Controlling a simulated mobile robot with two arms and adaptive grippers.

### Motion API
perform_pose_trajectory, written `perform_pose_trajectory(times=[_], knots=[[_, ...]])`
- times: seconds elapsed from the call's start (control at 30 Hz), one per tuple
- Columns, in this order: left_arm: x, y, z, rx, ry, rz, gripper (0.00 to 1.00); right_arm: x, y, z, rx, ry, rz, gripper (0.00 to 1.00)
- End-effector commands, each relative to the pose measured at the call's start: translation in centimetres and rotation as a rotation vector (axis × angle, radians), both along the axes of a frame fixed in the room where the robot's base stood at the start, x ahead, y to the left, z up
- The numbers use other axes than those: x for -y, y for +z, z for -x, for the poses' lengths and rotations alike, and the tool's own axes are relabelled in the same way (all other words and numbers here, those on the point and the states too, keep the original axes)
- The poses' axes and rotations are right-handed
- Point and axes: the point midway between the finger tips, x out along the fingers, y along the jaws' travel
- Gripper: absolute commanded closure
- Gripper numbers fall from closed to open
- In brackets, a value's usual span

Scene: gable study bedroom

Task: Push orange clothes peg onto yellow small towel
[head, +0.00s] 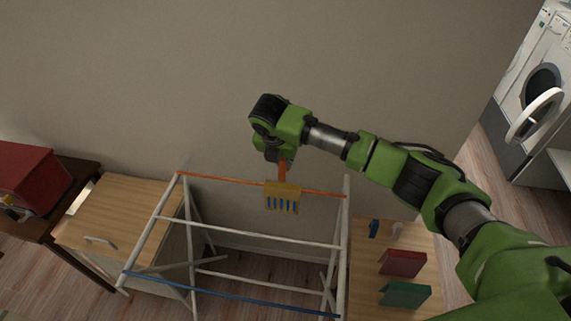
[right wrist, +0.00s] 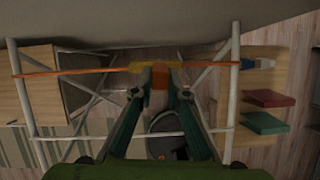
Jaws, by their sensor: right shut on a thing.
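The yellow small towel (head: 283,188), with blue stripes near its lower edge, hangs over the orange back rod of a drying rack. My right gripper (head: 281,163) is directly above it, pointing down and shut on the orange clothes peg (head: 282,174). The peg's lower end is at the towel's top edge; I cannot tell whether it grips the towel. In the right wrist view the peg (right wrist: 160,77) sits between the two fingertips, in front of the towel's yellow top strip (right wrist: 143,66). My left gripper is not in view.
The rack (head: 265,239) has white bars and a blue front rod (head: 235,296). A wooden cabinet (head: 120,215) stands left. The wall is close behind.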

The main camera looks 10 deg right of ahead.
Motion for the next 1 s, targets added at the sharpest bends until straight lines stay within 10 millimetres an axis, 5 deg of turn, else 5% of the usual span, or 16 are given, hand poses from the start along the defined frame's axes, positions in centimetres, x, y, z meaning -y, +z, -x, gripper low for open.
perform_pose_trajectory(times=[0.43, 1.0], knots=[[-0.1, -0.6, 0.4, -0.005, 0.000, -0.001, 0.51, 0.3, -0.9, -0.7, -0.001, 0.101, 0.000, 0.97], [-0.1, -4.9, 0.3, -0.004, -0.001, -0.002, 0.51, 0.3, -4.6, -0.7, -0.002, 0.100, 0.000, 0.97]])
